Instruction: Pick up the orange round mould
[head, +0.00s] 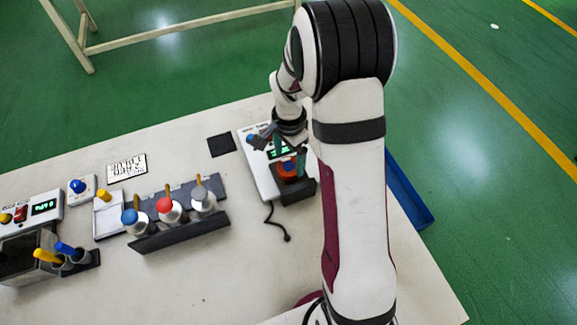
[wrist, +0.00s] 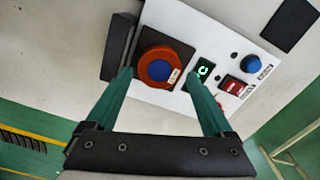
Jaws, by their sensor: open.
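The orange round mould (head: 288,174) has a blue round centre and sits on a dark pad at the front of a white device (head: 259,182). In the wrist view, the mould (wrist: 163,52) shows as an orange ring around the blue middle, with a small white label at its right edge. My gripper (head: 289,151) is over the device, close to the mould. In the wrist view, my gripper (wrist: 159,74) is open, with its green fingers apart and one tip to each side of the mould. Nothing is between the fingers; I cannot tell how far above the mould they are.
A black block (wrist: 119,46) stands close beside the mould. The device has a red switch, a green display and a blue knob (wrist: 252,60). A rack (head: 180,238) of bottles with blue, red and grey tops stands to the left. A blue tray (head: 411,190) lies at the right edge.

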